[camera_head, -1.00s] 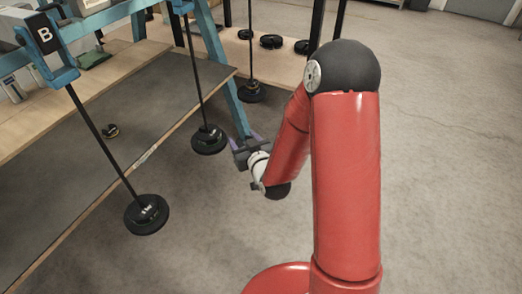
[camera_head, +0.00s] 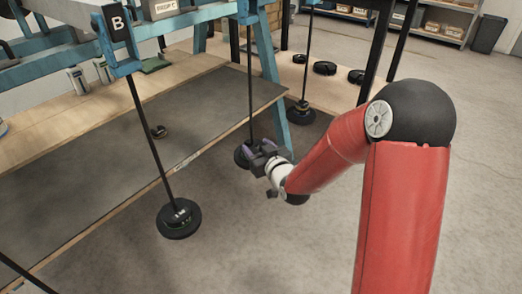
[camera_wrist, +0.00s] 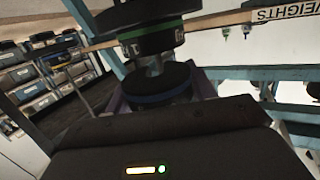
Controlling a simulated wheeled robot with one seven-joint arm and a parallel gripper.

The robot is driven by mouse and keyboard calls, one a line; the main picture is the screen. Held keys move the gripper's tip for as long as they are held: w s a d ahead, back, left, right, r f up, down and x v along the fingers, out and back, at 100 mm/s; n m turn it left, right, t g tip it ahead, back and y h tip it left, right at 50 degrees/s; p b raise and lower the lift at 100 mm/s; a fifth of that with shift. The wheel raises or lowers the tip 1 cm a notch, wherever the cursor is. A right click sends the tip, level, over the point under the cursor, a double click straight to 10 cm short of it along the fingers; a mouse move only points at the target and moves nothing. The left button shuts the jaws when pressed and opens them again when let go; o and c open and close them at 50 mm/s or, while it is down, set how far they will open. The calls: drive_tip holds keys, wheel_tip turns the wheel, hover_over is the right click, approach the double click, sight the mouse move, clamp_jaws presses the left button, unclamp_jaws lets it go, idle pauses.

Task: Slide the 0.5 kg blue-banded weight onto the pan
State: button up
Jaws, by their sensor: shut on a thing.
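In the wrist view, the blue-banded dark weight (camera_wrist: 160,86) sits between the fingers of my gripper (camera_wrist: 163,98), which is shut on it. A larger dark weight with a green band (camera_wrist: 150,38) is just above it, with a short grey stem (camera_wrist: 154,66) showing between them. In the head view, my gripper (camera_head: 262,152) is at the right side of a dark disc (camera_head: 242,155) on a hanging rod (camera_head: 250,85). The gripper partly hides this disc, and I cannot tell the pan from the weights there.
A rod under the B plate (camera_head: 118,23) carries dark discs (camera_head: 179,218) at the left. Another hanging stack (camera_head: 301,113) is behind my gripper. A blue post (camera_head: 272,80) stands close by. The dark-topped bench (camera_head: 130,135) is to the left. Floor is open on the right.

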sight(252, 140)
drive_tip(key=shift+w+a+r, duration=0.1)
drive_tip(key=shift+w+a, duration=0.25)
drive_tip(key=shift+w, duration=0.4)
drive_tip(key=shift+w+a, duration=0.1)
drive_tip(key=shift+w, duration=0.1)
drive_tip(key=shift+w+a+b, duration=0.2)
drive_tip(key=shift+w+b, duration=0.2)
drive_tip(key=shift+b, duration=0.05)
drive_tip(key=shift+w+a, duration=0.35)
drive_tip(key=shift+w, duration=0.25)
drive_tip(key=shift+b+x, duration=0.65)
drive_tip(key=shift+x, duration=0.3)
idle(0.6)
drive_tip(key=shift+f+b, duration=0.35)
drive_tip(key=shift+b, duration=0.35)
idle(0.3)
